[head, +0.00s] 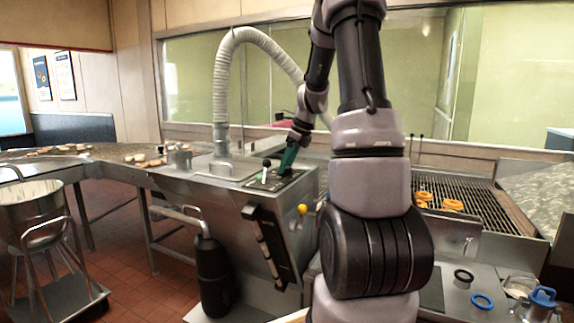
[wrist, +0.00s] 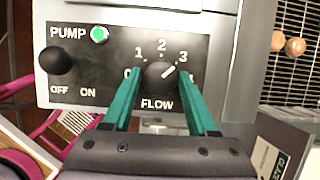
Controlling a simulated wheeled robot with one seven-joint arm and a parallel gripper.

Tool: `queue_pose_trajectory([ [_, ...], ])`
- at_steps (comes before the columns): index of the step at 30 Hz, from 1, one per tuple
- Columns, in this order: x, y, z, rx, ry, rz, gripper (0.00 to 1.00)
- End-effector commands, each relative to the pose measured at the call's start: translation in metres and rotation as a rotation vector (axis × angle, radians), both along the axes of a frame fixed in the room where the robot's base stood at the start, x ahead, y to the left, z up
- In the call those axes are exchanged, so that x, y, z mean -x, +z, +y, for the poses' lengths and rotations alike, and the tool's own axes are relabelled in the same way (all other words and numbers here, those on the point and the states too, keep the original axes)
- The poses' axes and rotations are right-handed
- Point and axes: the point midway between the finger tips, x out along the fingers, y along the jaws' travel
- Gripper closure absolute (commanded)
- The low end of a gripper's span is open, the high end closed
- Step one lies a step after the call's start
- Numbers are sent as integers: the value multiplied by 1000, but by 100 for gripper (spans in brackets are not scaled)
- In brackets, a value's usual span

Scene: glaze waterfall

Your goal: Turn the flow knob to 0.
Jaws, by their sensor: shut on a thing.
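The flow knob (wrist: 158,76) is a dark round knob above the word FLOW on the black control panel (wrist: 120,54). Its white pointer line points up and right, close to the 3 mark. The 0 mark is partly hidden by a finger. My gripper (wrist: 160,82) has one green finger on each side of the knob and is shut on it. In the head view my gripper (head: 288,160) reaches down to the panel on top of the steel machine, and hides the knob.
Left of the knob are a black pump lever (wrist: 60,61) with OFF and ON labels and a lit green lamp (wrist: 99,34). A grill rack (head: 465,196) with orange rings lies to the right. A yellow ball (head: 302,209) sticks out at the machine's front.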

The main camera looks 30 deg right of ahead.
Motion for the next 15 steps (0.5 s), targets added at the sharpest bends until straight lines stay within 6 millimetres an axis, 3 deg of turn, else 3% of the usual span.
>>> queue_pose_trajectory([
  [8,-1,0,-1,1,70,-1,97],
  [15,-2,0,-2,0,240,0,97],
])
